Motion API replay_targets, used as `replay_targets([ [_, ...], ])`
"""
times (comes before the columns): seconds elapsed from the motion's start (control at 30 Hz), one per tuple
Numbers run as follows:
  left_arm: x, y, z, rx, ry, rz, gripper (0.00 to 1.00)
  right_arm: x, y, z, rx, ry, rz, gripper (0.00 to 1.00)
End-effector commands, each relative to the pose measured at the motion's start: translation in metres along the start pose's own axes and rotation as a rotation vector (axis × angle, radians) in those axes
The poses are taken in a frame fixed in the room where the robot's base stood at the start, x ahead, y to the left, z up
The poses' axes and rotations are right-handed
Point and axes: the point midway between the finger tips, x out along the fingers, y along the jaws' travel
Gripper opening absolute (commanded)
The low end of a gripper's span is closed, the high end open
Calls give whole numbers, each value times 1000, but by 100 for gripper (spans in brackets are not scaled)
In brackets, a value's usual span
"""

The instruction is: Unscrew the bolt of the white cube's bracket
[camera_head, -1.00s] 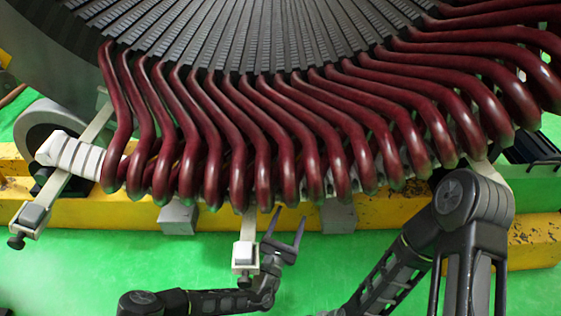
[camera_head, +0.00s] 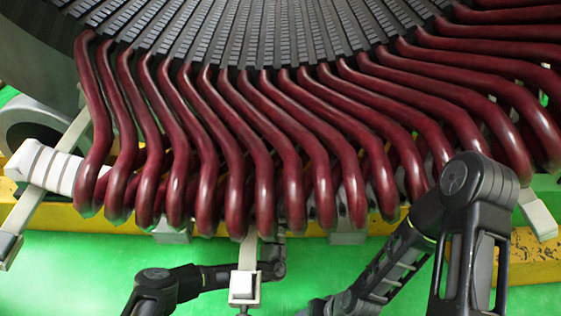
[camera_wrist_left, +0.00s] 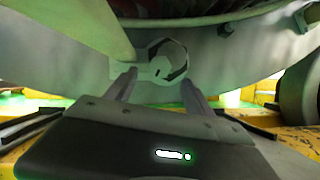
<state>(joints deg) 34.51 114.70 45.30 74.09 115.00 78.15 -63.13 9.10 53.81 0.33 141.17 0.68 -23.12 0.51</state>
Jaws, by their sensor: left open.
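A pale bracket bar hangs below the coils in the head view and ends in a small white cube (camera_head: 243,284). A dark bolt tip shows just under the cube at the bottom edge. My left wrist is right of the bar, close under the coils, and its fingers are hidden there. In the left wrist view my left gripper (camera_wrist_left: 159,78) is open. Between and beyond its fingertips is a small pale block-like part (camera_wrist_left: 160,67) in front of a round, dark-rimmed shape; I cannot tell whether it is the bolt. My right gripper is out of view.
Dark red coil ends (camera_head: 290,190) hang from the grey stator core (camera_head: 270,35) close above my left wrist. A yellow beam (camera_head: 110,222) runs behind. Other brackets stand at far left (camera_head: 8,246) and right (camera_head: 538,215). My right arm's elbow is near the right coils.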

Motion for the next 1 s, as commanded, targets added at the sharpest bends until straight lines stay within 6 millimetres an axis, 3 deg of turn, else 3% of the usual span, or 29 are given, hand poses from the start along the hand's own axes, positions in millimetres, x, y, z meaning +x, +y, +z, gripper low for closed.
replay_targets([
  [0.27, 12, -1, -2, 0, -2, -2, 62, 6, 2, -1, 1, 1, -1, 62],
  [0.7, 72, -1, -2, 0, -2, -1, 62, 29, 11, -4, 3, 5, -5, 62],
  [1.0, 78, 0, 0, -1, 0, -1, 62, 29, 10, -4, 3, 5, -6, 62],
])
